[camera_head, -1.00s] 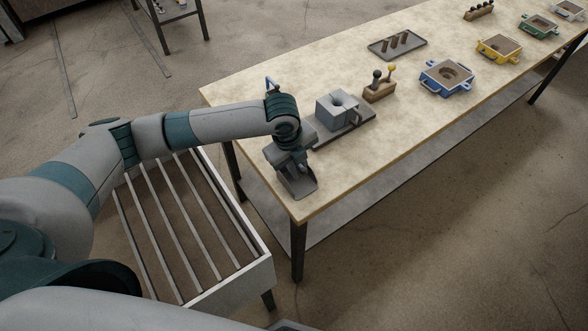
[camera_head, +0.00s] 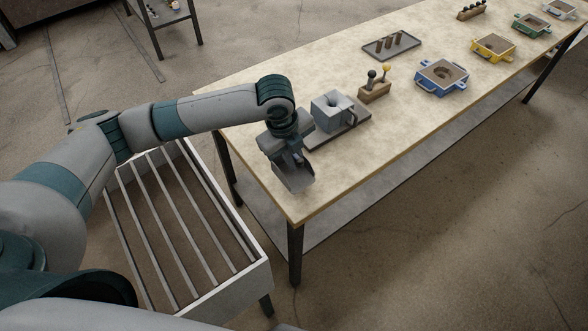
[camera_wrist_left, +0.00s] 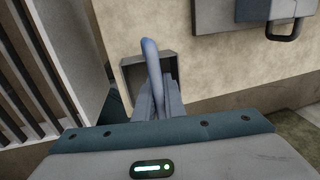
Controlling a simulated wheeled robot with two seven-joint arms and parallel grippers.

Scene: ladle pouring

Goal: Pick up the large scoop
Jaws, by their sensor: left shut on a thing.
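The large scoop is a grey pan with a blue handle. In the head view its pan (camera_head: 297,178) shows just below my left gripper (camera_head: 290,160), near the left end of the table. In the left wrist view the blue handle (camera_wrist_left: 152,65) rises between the fingers of my left gripper (camera_wrist_left: 158,100), which is shut on it. The pan (camera_wrist_left: 168,70) shows behind the handle, over the table. I cannot tell whether the pan touches the table top. My right gripper is not in view.
A grey block mould (camera_head: 333,110) on a dark board stands just right of the left gripper. A wooden holder with knobs (camera_head: 374,90), a tray with pegs (camera_head: 391,46) and a blue box (camera_head: 442,76) stand farther along the table. A slatted rack (camera_head: 190,230) lies left of it.

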